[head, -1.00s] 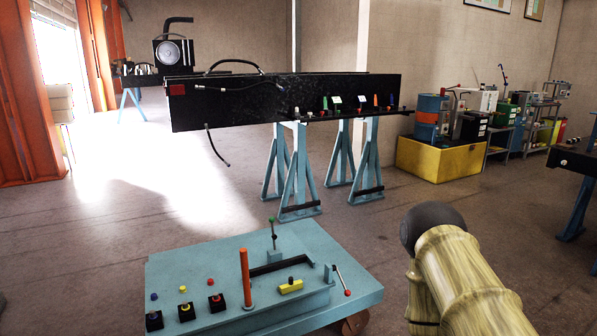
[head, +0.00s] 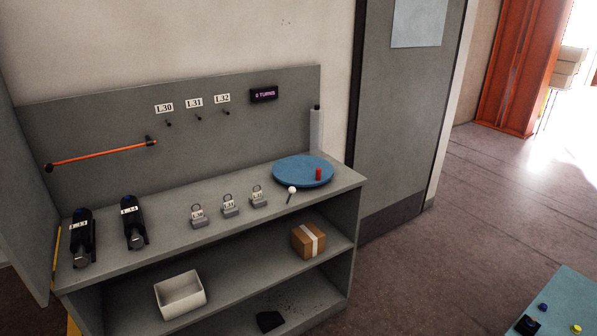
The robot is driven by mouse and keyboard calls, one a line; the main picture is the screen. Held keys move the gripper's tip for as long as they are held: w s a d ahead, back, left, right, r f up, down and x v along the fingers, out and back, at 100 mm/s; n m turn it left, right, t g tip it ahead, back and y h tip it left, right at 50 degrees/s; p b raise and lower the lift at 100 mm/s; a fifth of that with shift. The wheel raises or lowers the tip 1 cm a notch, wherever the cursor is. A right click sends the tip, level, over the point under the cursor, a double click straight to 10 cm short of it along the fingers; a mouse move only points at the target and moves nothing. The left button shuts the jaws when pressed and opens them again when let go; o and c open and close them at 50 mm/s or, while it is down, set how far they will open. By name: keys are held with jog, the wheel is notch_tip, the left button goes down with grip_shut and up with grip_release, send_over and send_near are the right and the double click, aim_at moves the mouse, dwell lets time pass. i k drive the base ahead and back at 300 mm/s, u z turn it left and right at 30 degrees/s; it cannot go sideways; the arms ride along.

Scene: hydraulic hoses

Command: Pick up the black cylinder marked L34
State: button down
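The black cylinder marked L34 (head: 133,228) lies on the left part of the grey bench top (head: 165,245). It has a white label and a metallic near end. A similar black cylinder (head: 82,240) lies to its left, with a gap between them; its label seems to read L33. My gripper is not in view, so its state and its place relative to the cylinders do not show.
Several small tagged grey padlock-like blocks (head: 229,207) stand right of the cylinders. A blue round disc (head: 303,171) bears a red piece. A white bin (head: 180,294) and cardboard box (head: 308,240) sit on the shelf below.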

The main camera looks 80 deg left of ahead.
aim_at(133, 226)
jog(key=u, duration=3.7)
jog(key=k, duration=1.3)
jog(key=u, duration=0.7)
jog(key=i, duration=1.85)
jog(key=z, duration=0.7)
